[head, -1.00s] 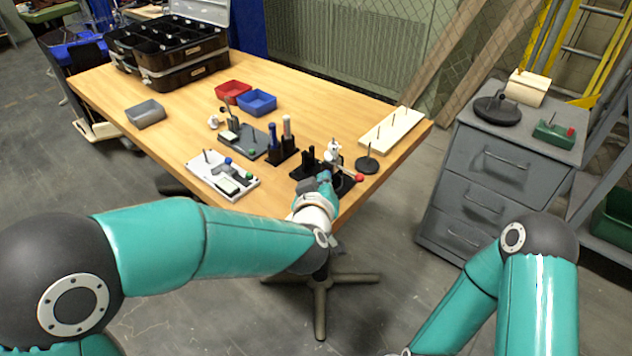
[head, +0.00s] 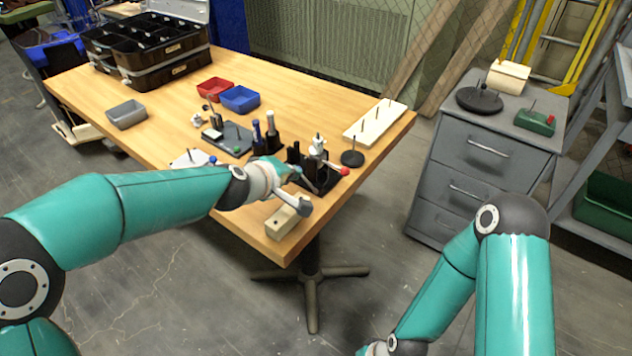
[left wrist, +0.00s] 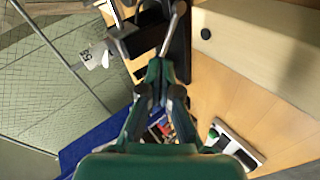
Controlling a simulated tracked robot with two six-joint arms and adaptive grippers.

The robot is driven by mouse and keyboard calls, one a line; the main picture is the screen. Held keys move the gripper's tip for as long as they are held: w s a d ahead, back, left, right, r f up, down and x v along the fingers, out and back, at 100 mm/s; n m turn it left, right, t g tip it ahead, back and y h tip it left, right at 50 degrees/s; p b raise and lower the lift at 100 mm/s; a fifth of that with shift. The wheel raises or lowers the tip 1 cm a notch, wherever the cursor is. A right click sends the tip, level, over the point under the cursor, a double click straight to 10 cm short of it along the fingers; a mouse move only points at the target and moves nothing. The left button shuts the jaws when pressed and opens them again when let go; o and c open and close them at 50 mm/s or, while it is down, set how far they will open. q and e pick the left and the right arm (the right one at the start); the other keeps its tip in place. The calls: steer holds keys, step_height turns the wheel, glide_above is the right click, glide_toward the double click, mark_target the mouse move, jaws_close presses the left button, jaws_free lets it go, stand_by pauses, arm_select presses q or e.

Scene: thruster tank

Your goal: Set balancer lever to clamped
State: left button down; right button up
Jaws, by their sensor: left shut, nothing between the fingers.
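The balancer (head: 318,152) stands near the table's right front edge: a white upright body on a black base, with a red knob (head: 344,171) at its right side. In the left wrist view, a white labelled part (left wrist: 92,57) and a black base (left wrist: 178,45) show at the top. My left gripper (head: 302,171) is beside the balancer's front left; it is shut and empty. Its fingers (left wrist: 161,75) also show in the left wrist view, close to a grey metal rod (left wrist: 174,22). I cannot tell whether they touch it or how the lever is set. My right gripper is out of view.
A beige block (head: 286,218) lies at the table's front corner, below my left wrist. A black round stand (head: 352,158) and a white pegged board (head: 373,122) are right of the balancer. Several black holders and tools crowd its left. Red (head: 212,86) and blue (head: 240,98) bins stand behind.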

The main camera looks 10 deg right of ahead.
arm_select(q)
steer(key=shift+w+a+f, duration=0.1)
steer(key=shift+a, duration=0.15)
steer(key=shift+d, duration=0.1)
steer(key=shift+s+d+f+b, duration=0.3)
steer(key=shift+s+d, duration=0.15)
steer(key=shift+s, duration=0.1)
steer(key=shift+r, duration=0.15)
steer(key=shift+s+a+r, duration=0.1)
steer(key=shift+s, duration=0.05)
steer(key=p+v, duration=0.3)
steer(key=v, duration=0.9)
steer(key=shift+a+r, duration=0.1)
steer(key=shift+a, duration=0.15)
steer(key=shift+s+a+r, duration=0.2)
steer(key=shift+s+a, duration=0.1)
steer(key=shift+s, duration=0.15)
